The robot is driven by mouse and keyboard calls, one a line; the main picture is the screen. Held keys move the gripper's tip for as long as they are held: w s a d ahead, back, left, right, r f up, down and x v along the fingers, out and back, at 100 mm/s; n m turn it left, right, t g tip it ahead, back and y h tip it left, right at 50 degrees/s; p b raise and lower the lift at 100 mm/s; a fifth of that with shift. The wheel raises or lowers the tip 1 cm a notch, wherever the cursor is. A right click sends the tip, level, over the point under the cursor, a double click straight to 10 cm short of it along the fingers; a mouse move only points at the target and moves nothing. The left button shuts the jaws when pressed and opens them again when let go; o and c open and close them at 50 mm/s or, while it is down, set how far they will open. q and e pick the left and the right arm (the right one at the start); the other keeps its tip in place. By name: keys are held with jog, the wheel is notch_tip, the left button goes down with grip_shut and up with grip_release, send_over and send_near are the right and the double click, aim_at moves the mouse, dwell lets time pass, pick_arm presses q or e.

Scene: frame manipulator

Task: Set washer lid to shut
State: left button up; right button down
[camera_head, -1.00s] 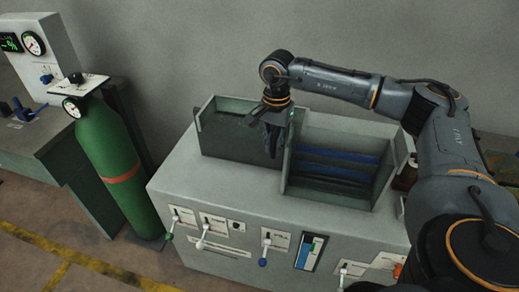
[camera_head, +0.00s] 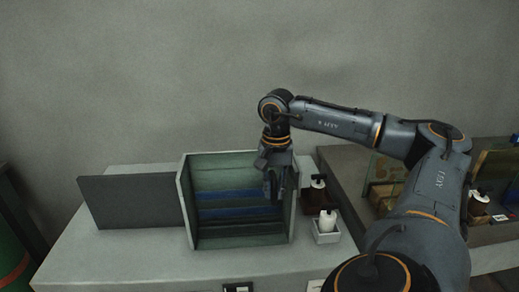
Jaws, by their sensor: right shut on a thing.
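The washer (camera_head: 90,243) is a pale bench-like unit with an open-fronted, green-walled box (camera_head: 186,215) on top. Dark blue bands cross the inside of the box. A flat dark grey panel (camera_head: 130,203) stands upright to the left of the box; I cannot tell whether it is part of the lid. My right gripper (camera_head: 274,196) points down at the right side of the box, in front of its inner back wall. Its fingers are closed, seemingly on the lid, but the contact is hidden. My left gripper is not in view.
A white holder with a white-topped bottle (camera_head: 327,221) and a dark bottle (camera_head: 318,190) stand just right of the box. A grey bench (camera_head: 345,165) with brown items lies farther right, behind my arm.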

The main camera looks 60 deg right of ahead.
jog(key=shift+s+d, duration=0.15)
jog(key=c, duration=1.3)
grip_release()
jog(key=shift+c, duration=0.2)
jog(key=shift+o, duration=0.2)
jog(key=shift+s+d, duration=0.1)
jog(key=shift+s, duration=0.05)
jog(key=shift+r, duration=0.4)
notch_tip(320, 180, up, 7)
jog(key=shift+f, duration=0.15)
